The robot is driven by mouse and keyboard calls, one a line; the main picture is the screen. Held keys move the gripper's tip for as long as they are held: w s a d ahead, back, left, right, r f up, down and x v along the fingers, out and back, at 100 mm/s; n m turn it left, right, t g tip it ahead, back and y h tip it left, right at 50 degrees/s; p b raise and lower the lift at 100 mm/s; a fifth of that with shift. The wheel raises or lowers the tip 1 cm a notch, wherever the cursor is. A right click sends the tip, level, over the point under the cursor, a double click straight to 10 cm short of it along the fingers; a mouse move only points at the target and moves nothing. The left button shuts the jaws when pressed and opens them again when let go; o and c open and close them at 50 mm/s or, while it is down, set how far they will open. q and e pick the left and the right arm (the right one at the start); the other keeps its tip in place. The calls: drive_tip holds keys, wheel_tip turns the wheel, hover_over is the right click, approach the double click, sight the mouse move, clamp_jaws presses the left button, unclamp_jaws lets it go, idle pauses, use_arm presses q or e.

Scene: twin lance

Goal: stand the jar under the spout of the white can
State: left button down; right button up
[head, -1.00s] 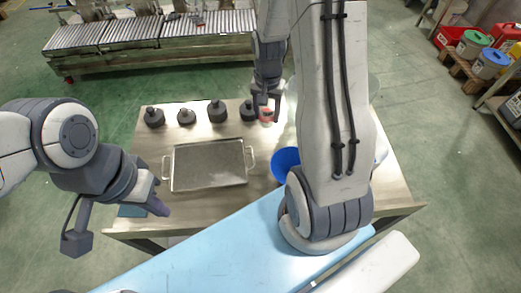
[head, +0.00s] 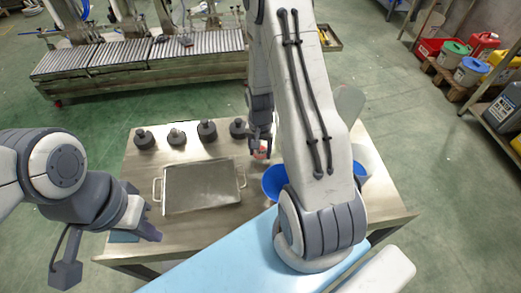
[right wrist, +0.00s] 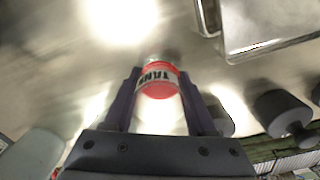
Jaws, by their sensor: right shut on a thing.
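My right gripper (head: 262,146) is shut on the jar, which has a red lid and a white label with dark lettering. The jar (right wrist: 158,80) sits between the two fingers in the right wrist view. In the head view only a small red part of the jar (head: 261,154) shows, right of the metal tray and behind the blue bowl. A white rounded thing (head: 368,157) is partly hidden behind my right arm; I cannot tell whether it is the white can, and no spout shows. My left gripper (head: 148,212) is at the table's left edge, away from the jar; its opening is unclear.
The metal tray (head: 166,210) lies mid-table. A blue bowl (head: 274,182) stands right of it, close to my right arm. Several dark knobbed weights (head: 207,130) line the back edge. Bare table shows between weights and tray. A roller conveyor (head: 140,55) stands beyond.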

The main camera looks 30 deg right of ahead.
drive_tip(key=shift+f, duration=0.1)
drive_tip(key=shift+f, duration=0.15)
drive_tip(key=o, duration=1.3)
drive_tip(key=shift+o, duration=0.2)
drive_tip(key=shift+r, duration=0.2)
